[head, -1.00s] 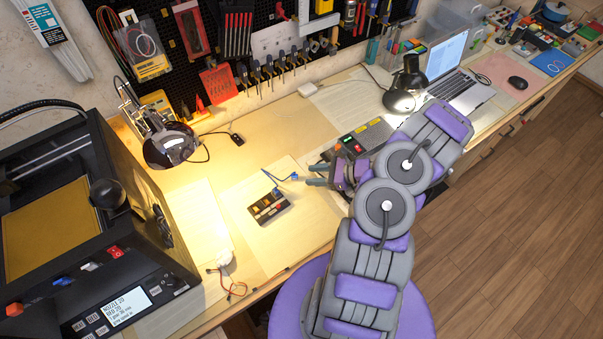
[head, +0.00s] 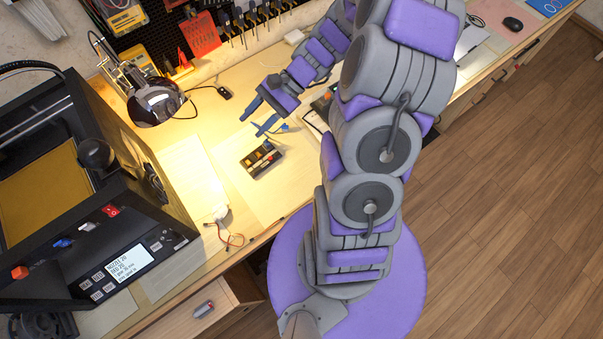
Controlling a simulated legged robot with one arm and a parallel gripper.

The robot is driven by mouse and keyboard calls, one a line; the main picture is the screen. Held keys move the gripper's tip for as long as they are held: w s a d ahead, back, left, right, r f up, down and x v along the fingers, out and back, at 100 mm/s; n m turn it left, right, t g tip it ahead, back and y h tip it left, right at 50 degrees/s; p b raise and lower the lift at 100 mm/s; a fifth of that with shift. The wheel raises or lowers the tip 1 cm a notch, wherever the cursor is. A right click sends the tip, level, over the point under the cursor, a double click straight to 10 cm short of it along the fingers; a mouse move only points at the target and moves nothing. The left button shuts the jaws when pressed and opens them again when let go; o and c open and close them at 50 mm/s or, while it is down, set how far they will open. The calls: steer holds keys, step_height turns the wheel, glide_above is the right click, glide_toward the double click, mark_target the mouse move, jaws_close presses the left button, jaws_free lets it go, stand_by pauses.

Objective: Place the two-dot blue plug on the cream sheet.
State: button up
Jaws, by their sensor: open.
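A small blue plug (head: 284,127) on a thin blue lead shows just right of my gripper's lower finger; its dots are too small to make out. Another blue piece (head: 267,146) sits at the top edge of the black box (head: 258,162) with orange-yellow parts. That box stands on a pale cream sheet (head: 275,203) on the bench. My gripper (head: 252,125) is open, fingers pointing lower left, above the sheet's far part, up and left of the plug. Nothing shows between the fingers. Part of the lead is hidden by the gripper.
A 3D printer (head: 110,230) fills the left. A lamp (head: 155,105) stands behind, with a small black object (head: 224,93) on a cable nearby. Loose coloured wires (head: 228,238) lie at the front edge. The sheet around the box has free room.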

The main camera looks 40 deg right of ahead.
steer(key=s+a+r+n+g+h, duration=0.3)
steer(key=s+a+r+n+h, duration=0.35)
steer(key=s, duration=0.55)
steer(key=s+d+r+n+h, duration=0.1)
steer(key=s+r+n+h, duration=0.1)
steer(key=s, duration=0.3)
steer(key=s+d+r+n+h, duration=0.2)
steer(key=s+r+n, duration=0.1)
steer(key=s, duration=0.3)
steer(key=shift+d+r+n+t+h, duration=0.3)
steer(key=shift+r+n+t+h, duration=0.1)
steer(key=shift+n, duration=0.35)
steer(key=shift+s, duration=0.1)
